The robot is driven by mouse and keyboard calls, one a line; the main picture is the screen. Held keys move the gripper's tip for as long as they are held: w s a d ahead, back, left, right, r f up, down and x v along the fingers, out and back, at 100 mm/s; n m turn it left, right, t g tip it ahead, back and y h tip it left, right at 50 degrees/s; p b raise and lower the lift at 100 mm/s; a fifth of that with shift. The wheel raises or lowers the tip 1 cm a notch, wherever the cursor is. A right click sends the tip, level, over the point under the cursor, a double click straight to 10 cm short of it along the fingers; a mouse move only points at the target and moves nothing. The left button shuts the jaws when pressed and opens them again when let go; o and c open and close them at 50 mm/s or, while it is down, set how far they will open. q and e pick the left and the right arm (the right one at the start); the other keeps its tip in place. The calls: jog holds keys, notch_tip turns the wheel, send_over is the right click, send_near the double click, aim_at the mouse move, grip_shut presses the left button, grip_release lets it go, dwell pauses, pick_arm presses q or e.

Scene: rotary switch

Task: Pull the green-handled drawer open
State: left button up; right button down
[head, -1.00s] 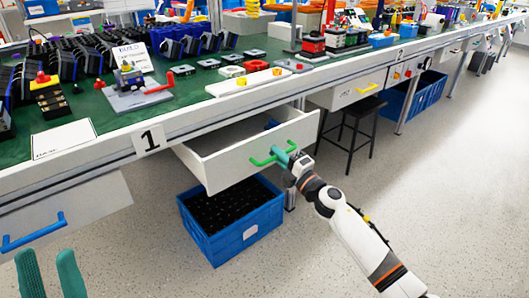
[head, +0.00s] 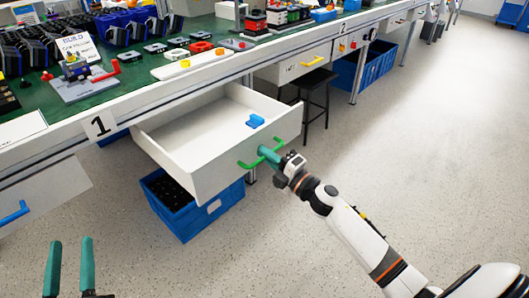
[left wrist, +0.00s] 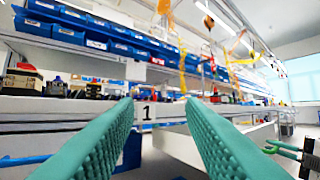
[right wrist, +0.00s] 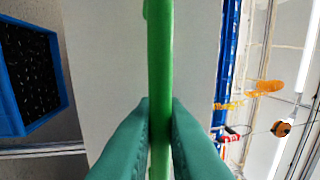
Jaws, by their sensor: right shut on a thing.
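The white drawer (head: 215,175) under the workbench stands well open, and its green handle (head: 246,165) is on the front face. My right gripper (head: 267,155) is at the handle. In the right wrist view the green handle (right wrist: 160,60) runs between the two teal fingers (right wrist: 160,130), which are shut on it. A blue object (head: 255,121) lies inside the drawer. My left gripper (head: 70,268) is at the lower left of the head view, apart from the bench. Its two fingers (left wrist: 160,125) are spread wide with nothing between them.
A blue crate (head: 190,218) stands on the floor below the drawer. A closed drawer with a blue handle (head: 14,212) is at the left. A black stool (head: 318,82) stands behind the open drawer. The floor in front is clear.

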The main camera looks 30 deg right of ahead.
jog(key=c, duration=1.8)
grip_release()
jog(key=shift+c, duration=0.2)
